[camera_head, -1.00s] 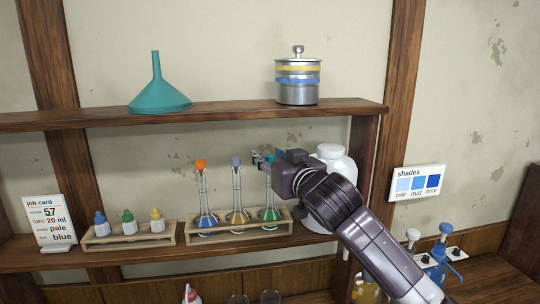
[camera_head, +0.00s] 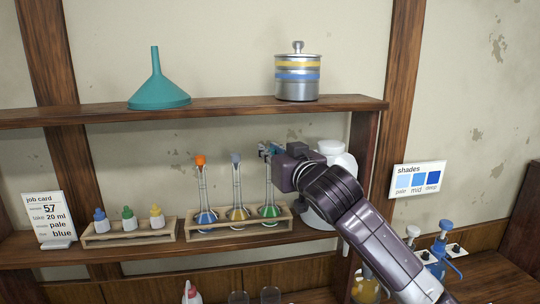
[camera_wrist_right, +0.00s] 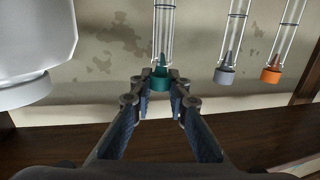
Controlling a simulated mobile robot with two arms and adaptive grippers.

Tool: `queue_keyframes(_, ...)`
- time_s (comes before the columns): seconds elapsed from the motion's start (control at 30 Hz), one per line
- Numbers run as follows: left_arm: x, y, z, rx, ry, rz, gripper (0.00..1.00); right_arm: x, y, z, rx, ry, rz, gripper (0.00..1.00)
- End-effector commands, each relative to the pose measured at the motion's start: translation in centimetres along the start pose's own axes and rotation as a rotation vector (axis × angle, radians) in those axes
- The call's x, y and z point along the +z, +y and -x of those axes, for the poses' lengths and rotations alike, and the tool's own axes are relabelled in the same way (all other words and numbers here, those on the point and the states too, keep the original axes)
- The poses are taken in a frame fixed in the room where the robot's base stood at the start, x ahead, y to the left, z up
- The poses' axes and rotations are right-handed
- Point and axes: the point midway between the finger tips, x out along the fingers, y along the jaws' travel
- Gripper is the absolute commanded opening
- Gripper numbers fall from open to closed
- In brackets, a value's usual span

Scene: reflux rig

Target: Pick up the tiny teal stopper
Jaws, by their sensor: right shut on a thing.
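The tiny teal stopper (camera_wrist_right: 161,82) is between the fingertips of my right gripper (camera_wrist_right: 160,88) in the right wrist view, and the gripper is shut on it. In the head view my right gripper (camera_head: 269,150) is at the top of the neck of the flask with green liquid (camera_head: 269,211), above the level of the other stoppers. The stopper's narrow tip overlaps the glass neck in the wrist view; I cannot tell if it is fully clear. My left gripper is not in view.
A grey stopper (camera_head: 236,158) and an orange stopper (camera_head: 200,160) sit in the neighbouring flasks. The flasks stand in a wooden rack (camera_head: 213,234). A white jar (camera_head: 335,158) stands close on the right. The upper shelf (camera_head: 220,109) runs above.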

Motion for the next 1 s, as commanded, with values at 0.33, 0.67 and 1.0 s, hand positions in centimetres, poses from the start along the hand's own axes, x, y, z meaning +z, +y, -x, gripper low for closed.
queue_keyframes(0.33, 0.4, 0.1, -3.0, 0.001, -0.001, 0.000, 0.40, -2.5, -0.1, 1.8, -0.002, 0.003, 0.001, 0.07)
queue_keyframes(0.67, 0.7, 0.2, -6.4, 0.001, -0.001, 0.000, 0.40, -2.1, 0.0, 10.5, -0.001, 0.006, 0.002, 0.07)
queue_keyframes(1.0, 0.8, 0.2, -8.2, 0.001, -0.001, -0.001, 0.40, -2.0, 0.0, 17.0, -0.001, 0.002, 0.001, 0.07)
